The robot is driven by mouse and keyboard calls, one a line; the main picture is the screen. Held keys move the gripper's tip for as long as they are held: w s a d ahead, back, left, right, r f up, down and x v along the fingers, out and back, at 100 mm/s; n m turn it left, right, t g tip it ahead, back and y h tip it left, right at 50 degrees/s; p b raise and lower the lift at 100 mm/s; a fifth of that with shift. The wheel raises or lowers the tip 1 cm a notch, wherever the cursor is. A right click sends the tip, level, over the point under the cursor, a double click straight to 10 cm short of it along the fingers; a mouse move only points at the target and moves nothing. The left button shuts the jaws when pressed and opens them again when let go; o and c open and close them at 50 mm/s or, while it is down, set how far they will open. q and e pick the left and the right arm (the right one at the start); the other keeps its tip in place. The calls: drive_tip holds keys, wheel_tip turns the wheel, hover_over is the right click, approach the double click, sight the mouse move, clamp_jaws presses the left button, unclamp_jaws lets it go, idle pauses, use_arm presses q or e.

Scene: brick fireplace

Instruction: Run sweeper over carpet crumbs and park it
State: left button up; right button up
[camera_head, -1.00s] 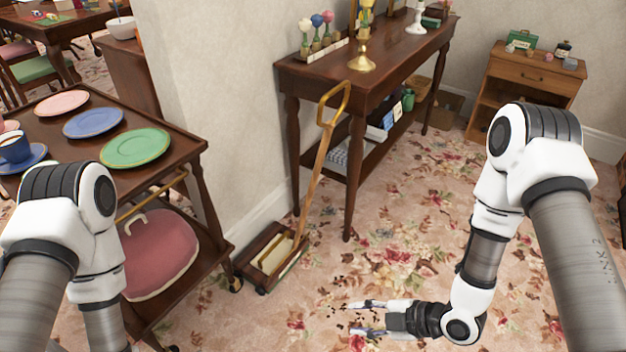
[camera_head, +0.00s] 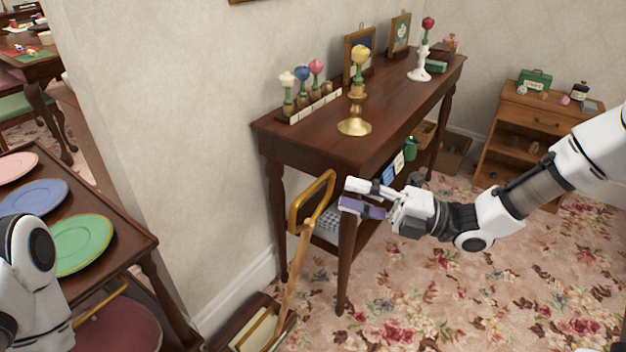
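The carpet sweeper stands by the wall at the front leg of the long side table. Its yellow loop handle (camera_head: 297,213) leans upright on a wooden pole, and its brown box head (camera_head: 238,325) is on the floor, cut by the lower edge. My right gripper (camera_head: 347,195) is open and empty, just right of the loop and apart from it, in front of the table leg. The flowered carpet (camera_head: 450,290) shows at the lower right; I see no crumbs in this view. My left arm shows at the lower left, but its gripper is out of view.
The side table (camera_head: 330,135) bears a brass candlestick (camera_head: 355,125), small flower holders and frames, close above my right gripper. A trolley (camera_head: 130,250) with plates stands at left. A small cabinet (camera_head: 540,120) stands at the back right. Open carpet lies at right.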

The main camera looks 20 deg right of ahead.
sight(315, 183)
drive_tip(key=x, duration=0.7)
drive_tip(key=shift+w+a+f+b, duration=0.1)
drive_tip(key=shift+w+f+b, duration=0.2)
drive_tip(key=shift+w+b, duration=0.05)
clamp_jaws()
